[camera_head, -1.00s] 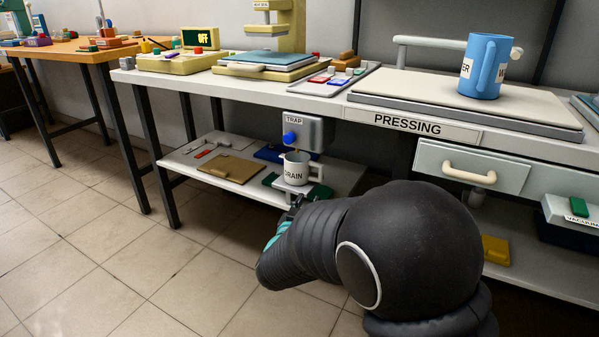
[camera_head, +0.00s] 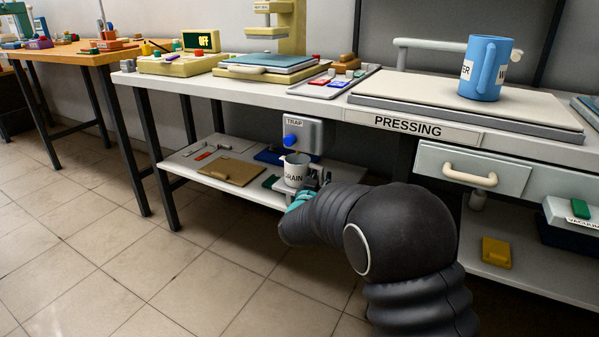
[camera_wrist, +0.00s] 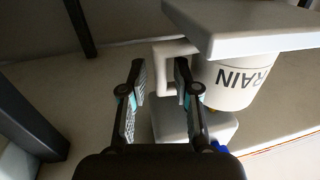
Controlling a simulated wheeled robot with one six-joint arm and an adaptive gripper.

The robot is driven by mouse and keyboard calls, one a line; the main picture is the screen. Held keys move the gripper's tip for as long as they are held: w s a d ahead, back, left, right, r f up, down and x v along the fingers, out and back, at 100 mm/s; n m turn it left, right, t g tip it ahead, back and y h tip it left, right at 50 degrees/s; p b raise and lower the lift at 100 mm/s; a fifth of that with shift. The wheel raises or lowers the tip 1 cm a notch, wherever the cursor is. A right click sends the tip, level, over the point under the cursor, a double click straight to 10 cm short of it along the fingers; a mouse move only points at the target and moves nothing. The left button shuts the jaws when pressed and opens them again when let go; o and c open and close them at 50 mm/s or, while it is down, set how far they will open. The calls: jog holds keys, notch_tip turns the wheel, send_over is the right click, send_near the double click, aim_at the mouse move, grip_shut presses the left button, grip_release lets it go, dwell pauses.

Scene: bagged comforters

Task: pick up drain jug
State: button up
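The drain jug (camera_head: 293,170) is a white mug-like vessel marked DRAIN, upright on the lower shelf beneath the trap box. In the wrist view the jug (camera_wrist: 232,84) appears upside down, with its square handle (camera_wrist: 157,65) towards my gripper. My gripper (camera_wrist: 160,82) is open, its two fingers apart on either side of the handle's outer bar. The right finger overlaps the handle's opening; whether it is inside the loop or touching is unclear. In the head view my gripper (camera_head: 314,183) is at the jug's right side and hides its handle.
The trap box (camera_head: 303,135) with a blue knob (camera_head: 291,139) is close above the jug. The lower shelf (camera_head: 256,194) also holds a brown board (camera_head: 231,172) and small tools. The pressing bench (camera_head: 270,90) overhangs it. A blue water jug (camera_head: 485,68) stands on top.

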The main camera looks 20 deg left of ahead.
jog(key=shift+w+a+f, duration=0.1)
jog(key=shift+w+a, duration=0.05)
jog(key=shift+w, duration=0.7)
grip_shut()
jog(key=shift+r, duration=0.2)
